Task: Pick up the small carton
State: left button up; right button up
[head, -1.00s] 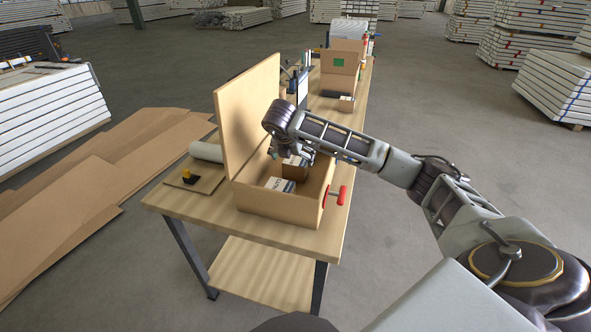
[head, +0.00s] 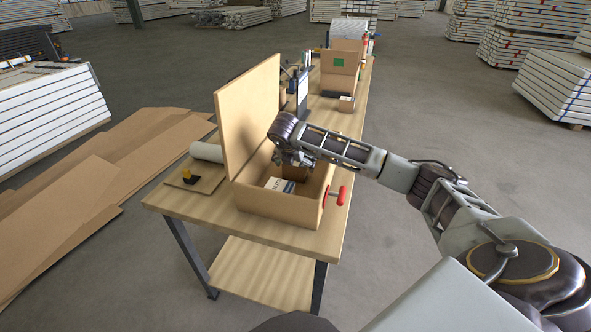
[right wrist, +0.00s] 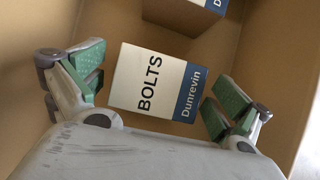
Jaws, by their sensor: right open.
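An open brown container (head: 275,208) stands on the workbench with its lid tipped up at the left. In the head view a carton with a white and blue top (head: 279,185) lies in its near part, and a brown carton (head: 298,173) is partly hidden behind it. My right gripper (head: 294,161) hangs over the container's far part. In the right wrist view its green-padded fingers (right wrist: 160,88) are open on either side of a small white and blue carton marked BOLTS (right wrist: 150,82); I see no grip on it. My left gripper is not in view.
The raised lid (head: 248,112) borders the container on the left, and a red handle (head: 341,195) sticks out at its right. Another carton (right wrist: 190,14) lies just beyond in the wrist view. Farther boxes (head: 340,68) stand along the bench (head: 190,207).

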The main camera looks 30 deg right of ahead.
jog(key=x, duration=0.2)
jog(key=shift+w+d+f, duration=0.15)
jog(key=shift+w+f, duration=0.05)
jog(key=shift+f, duration=0.1)
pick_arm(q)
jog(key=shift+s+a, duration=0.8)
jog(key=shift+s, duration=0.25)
pick_arm(e)
jog(key=shift+w+f, duration=0.1)
jog(key=shift+f, duration=0.1)
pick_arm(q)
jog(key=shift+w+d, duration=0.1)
pick_arm(e)
jog(key=shift+c, duration=1.5)
jog(key=c, duration=0.5)
jog(key=shift+c, duration=1.6)
jog(key=shift+r, duration=0.1)
